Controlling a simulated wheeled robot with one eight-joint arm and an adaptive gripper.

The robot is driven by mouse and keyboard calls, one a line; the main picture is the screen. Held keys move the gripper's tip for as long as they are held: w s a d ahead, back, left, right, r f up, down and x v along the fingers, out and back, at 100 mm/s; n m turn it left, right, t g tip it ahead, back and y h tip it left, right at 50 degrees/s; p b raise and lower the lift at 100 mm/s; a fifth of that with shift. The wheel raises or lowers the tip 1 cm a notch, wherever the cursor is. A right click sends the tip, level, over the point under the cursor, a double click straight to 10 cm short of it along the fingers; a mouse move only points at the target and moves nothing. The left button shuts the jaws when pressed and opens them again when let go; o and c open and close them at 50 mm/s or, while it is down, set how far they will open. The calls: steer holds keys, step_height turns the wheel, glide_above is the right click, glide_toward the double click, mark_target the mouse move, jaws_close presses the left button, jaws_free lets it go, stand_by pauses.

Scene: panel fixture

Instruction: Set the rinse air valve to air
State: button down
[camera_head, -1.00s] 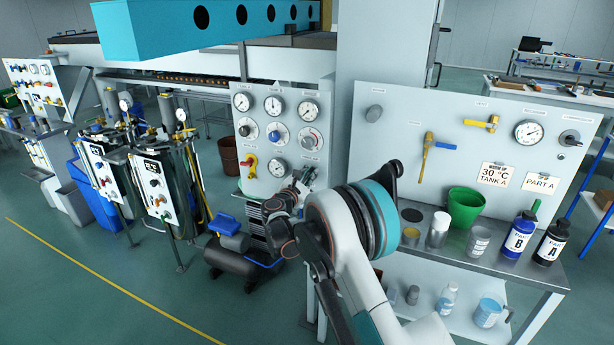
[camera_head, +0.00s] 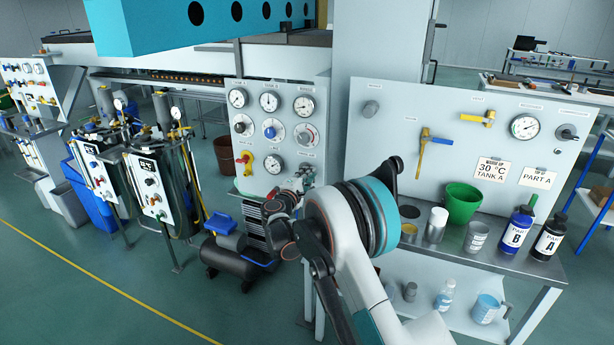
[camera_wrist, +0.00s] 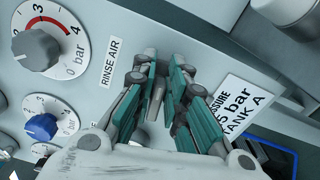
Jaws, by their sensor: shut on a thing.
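My gripper (camera_wrist: 160,92) has its green-padded fingers close together at the panel, just beside the "RINSE AIR" label (camera_wrist: 112,62). It is shut on a narrow pale grey piece (camera_wrist: 157,104), which I take to be the rinse air valve's lever; the fingers hide most of it. The valve's body and its set position cannot be made out. In the head view my gripper (camera_head: 306,178) is at the lower right corner of the gauge panel (camera_head: 240,190), and the valve cannot be told apart from it.
A grey pressure knob (camera_wrist: 36,48) and a blue knob (camera_wrist: 41,127) sit left of the fingers in the wrist view. A "PRESSURE TANK A" card (camera_wrist: 238,108) is close on the right. A red-and-yellow valve (camera_head: 244,163) is on the panel. A compressor (camera_head: 235,255) stands below.

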steer(key=shift+f+m, duration=0.25)
steer(key=shift+m, duration=0.75)
steer(key=c, duration=1.7)
jaws_free()
steer(key=v, duration=1.2)
